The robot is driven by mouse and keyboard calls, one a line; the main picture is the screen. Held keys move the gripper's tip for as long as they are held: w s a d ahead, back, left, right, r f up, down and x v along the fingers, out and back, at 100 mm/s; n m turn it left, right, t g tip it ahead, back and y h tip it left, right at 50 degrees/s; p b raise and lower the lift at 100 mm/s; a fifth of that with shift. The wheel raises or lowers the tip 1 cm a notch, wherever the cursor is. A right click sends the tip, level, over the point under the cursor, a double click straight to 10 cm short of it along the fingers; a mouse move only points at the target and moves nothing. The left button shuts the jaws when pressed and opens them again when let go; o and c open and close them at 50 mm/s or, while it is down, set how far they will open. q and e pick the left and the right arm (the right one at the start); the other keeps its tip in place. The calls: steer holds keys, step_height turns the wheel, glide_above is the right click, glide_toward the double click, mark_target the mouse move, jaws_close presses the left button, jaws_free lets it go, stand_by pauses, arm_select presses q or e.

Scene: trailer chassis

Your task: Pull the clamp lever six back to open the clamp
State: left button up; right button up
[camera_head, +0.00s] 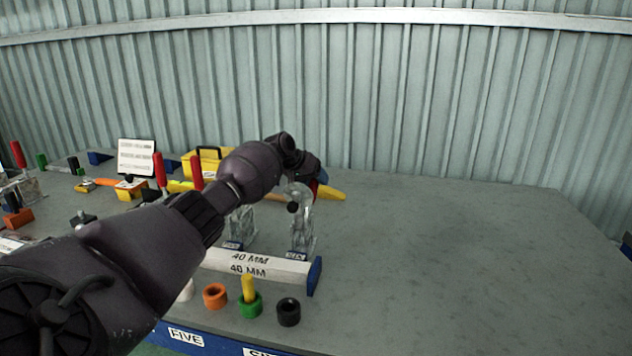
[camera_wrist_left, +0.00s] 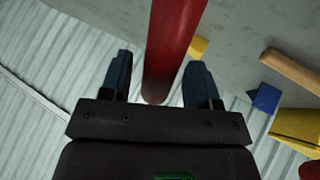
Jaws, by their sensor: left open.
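Clamp six (camera_head: 303,228) stands on the table behind the 40 MM bar, with a label at its foot. My left arm reaches over from the left, and my left gripper (camera_head: 321,178) is at the top of this clamp, mostly hidden behind my wrist. In the left wrist view, the red lever handle (camera_wrist_left: 174,40) passes between the two dark blue fingers. My right gripper is not in view.
The 40 MM bar (camera_head: 262,266) lies in front of the clamp. Orange (camera_head: 215,296), green (camera_head: 250,306) and black (camera_head: 288,312) rings stand nearer. A yellow toolbox (camera_head: 205,156) and other red-levered clamps are left. The table (camera_head: 460,260) is clear on the right.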

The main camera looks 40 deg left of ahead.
arm_select(q)
steer(key=p+v, duration=0.2)
steer(key=v, duration=0.6)
steer(key=shift+s+r+p, duration=0.2)
steer(key=shift+r+p, duration=0.1)
steer(key=shift+p, duration=0.05)
